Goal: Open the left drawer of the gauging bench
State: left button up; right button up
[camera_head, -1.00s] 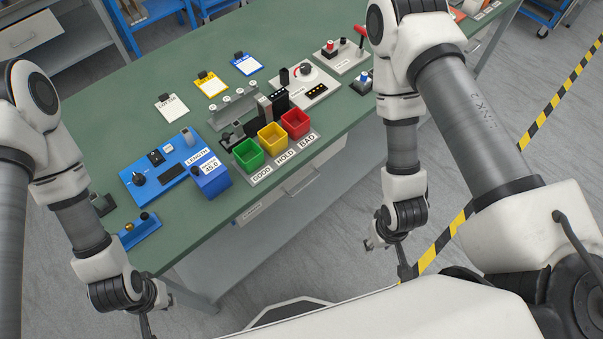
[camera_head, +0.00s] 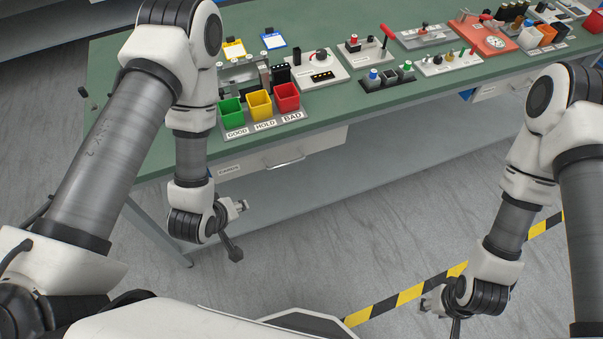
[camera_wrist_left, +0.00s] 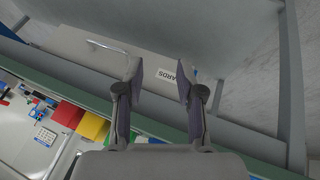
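The left drawer (camera_head: 312,149) is under the front edge of the green-topped bench (camera_head: 190,140), below the three colored bins. Its front looks shut and has a bar handle (camera_head: 286,163). In the left wrist view the drawer front (camera_wrist_left: 75,42), handle (camera_wrist_left: 107,47) and a partly covered label (camera_wrist_left: 176,77) show. My left gripper (camera_head: 239,228) is in front of the bench, below and left of the handle, apart from it. In its wrist view the fingers (camera_wrist_left: 160,82) are spread and empty. My right gripper (camera_head: 440,315) is low at right, fingers apart, empty, away from the bench.
Green (camera_head: 231,112), yellow (camera_head: 259,105) and red (camera_head: 287,97) bins stand at the bench's front edge. Several fixtures and a red tray (camera_head: 482,38) fill the top further right. Another drawer (camera_head: 497,89) is at right. The floor before the bench is open, with a striped line (camera_head: 410,294).

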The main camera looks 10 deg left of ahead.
pick_arm(q)
jog(key=w+d+f+n+t+b, duration=0.1)
jog(key=w+f+n+t+b, duration=0.25)
jog(key=w+b, duration=0.35)
jog(key=n+t+h+b, duration=0.25)
jog(key=t+b, duration=0.35)
jog(key=b, duration=1.1)
send_near(287, 164)
notch_tip(287, 164, up, 2)
jog(key=a, duration=0.2)
notch_tip(287, 164, down, 6)
jog(key=w+d+t+b, duration=0.2)
jog(key=w+t+b, duration=0.1)
jog(key=b, duration=1.2)
jog(key=shift+h, duration=0.55)
jog(key=p+x, duration=0.1)
jog(key=x, duration=0.4)
jog(key=r+p+x, duration=0.1)
jog(key=x, duration=0.1)
jog(key=shift+w+d+r+p, duration=0.1)
jog(key=shift+w+p, duration=0.05)
jog(key=shift+p, duration=0.15)
grip_shut()
